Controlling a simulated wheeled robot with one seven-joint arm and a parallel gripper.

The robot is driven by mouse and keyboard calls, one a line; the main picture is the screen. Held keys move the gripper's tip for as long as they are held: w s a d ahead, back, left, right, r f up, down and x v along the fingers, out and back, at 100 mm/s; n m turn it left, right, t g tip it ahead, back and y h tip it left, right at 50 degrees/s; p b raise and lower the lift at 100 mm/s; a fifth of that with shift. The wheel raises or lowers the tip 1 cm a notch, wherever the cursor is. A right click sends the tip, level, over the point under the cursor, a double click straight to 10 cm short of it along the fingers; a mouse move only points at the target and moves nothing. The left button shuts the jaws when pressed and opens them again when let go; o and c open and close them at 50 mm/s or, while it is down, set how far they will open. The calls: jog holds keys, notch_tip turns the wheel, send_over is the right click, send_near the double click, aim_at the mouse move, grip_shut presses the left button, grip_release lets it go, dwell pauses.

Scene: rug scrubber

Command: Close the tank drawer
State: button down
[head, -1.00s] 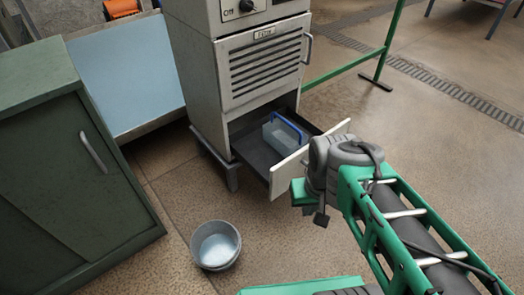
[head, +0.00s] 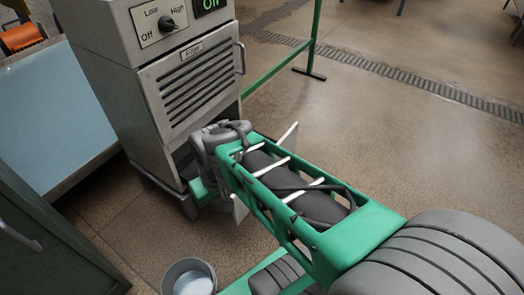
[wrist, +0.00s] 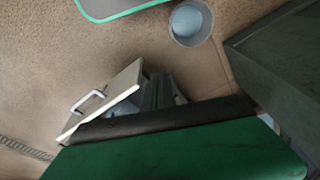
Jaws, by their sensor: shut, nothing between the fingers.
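The tank drawer is open at the bottom of the grey machine (head: 185,90). In the head view my arm hides most of it, and only parts of its pale front panel (head: 240,210) show. In the wrist view the drawer front (wrist: 112,95) shows with its white handle (wrist: 88,101). Behind the panel is a dark interior with a bit of the bluish tank (wrist: 181,99). My gripper (head: 203,190) is low at the open drawer, shut and empty. Its fingertips are mostly hidden, and I cannot tell whether they touch the drawer.
A grey bucket (head: 188,278) stands on the floor in front of the machine and shows in the wrist view (wrist: 190,22). A dark green cabinet (head: 45,250) is at the left. A green rail (head: 275,70) stands behind. The floor at the right is open.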

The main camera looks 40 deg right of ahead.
jog(key=w+d+f+m+t+y+p, duration=0.15)
jog(key=d+m, duration=0.25)
jog(key=d, duration=0.4)
jog(key=w+d+f+m+y+p, duration=0.1)
jog(key=w+d+m+y+p, duration=0.15)
jog(key=d, duration=0.55)
jog(key=s+d+f+m+t+h+p, duration=0.1)
jog(key=s+d+m+t, duration=0.25)
jog(key=d, duration=0.35)
jog(key=s+d+f+m+t+p, duration=0.1)
jog(key=s+d+m+t, duration=0.1)
jog(key=d+m, duration=0.35)
jog(key=shift+n, duration=0.95)
jog(key=b+x, duration=0.1)
jog(key=x, duration=0.3)
jog(key=w+r+b+x, duration=0.1)
jog(key=x, duration=0.3)
jog(key=w+d+b+x, duration=0.1)
jog(key=b+x, duration=0.1)
jog(key=x, duration=0.2)
jog(key=shift+w+a+r, duration=0.1)
jog(key=shift+r, duration=0.05)
jog(key=shift+w+a+r, duration=0.1)
jog(key=shift+w, duration=0.25)
jog(key=shift+w, duration=0.15)
